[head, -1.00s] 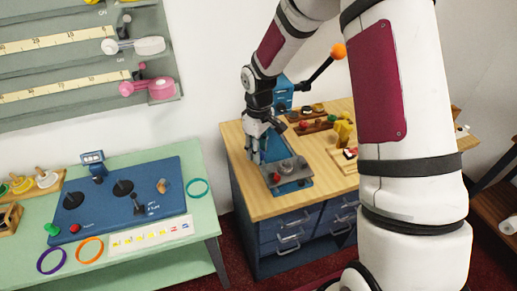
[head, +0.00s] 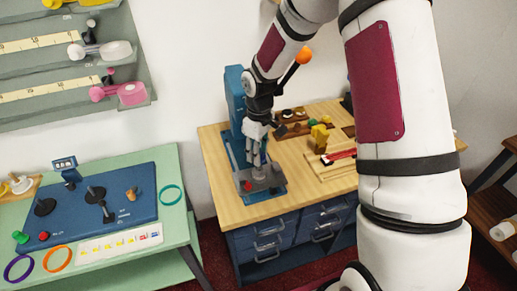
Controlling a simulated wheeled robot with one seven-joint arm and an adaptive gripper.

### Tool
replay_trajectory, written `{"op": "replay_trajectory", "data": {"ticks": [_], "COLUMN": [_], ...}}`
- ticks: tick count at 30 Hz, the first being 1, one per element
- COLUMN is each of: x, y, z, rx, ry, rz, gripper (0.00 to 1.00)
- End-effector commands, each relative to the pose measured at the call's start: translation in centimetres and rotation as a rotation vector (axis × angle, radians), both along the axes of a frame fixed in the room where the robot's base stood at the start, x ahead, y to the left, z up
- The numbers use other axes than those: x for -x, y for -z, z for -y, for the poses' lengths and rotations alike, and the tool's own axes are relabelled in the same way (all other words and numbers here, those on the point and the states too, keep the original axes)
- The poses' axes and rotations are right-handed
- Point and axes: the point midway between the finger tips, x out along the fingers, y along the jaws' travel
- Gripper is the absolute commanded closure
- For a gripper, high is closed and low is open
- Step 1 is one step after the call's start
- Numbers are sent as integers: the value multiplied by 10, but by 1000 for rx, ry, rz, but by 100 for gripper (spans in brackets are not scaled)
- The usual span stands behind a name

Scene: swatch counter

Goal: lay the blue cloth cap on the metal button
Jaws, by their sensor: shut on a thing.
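My gripper (head: 257,158) points down in the head view, just above the back of a dark grey metal plate (head: 272,182). The plate is the front part of a blue press (head: 235,95) on the wooden counter. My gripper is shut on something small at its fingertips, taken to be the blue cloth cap. The cap is too small and hidden by the fingers to make out. The metal button cannot be told apart on the plate; my fingers cover part of that spot. A red knob (head: 247,186) sits at the plate's front left.
A lever with an orange ball (head: 303,57) rises close right of my wrist. A yellow block (head: 319,137) and wooden trays stand right on the counter (head: 222,200). A green table (head: 170,238) with a blue control box (head: 120,200) is at left.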

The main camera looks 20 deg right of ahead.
Motion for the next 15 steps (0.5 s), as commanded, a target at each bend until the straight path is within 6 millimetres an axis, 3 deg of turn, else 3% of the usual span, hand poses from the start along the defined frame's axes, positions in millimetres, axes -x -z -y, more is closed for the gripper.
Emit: {"op": "replay_trajectory", "data": {"ticks": [9, 15], "x": [-1, 0], "y": [32, 43], "z": [0, 0], "rx": [0, 1], "ry": [0, 0], "rz": [-2, -1], "gripper": [71, 71]}}
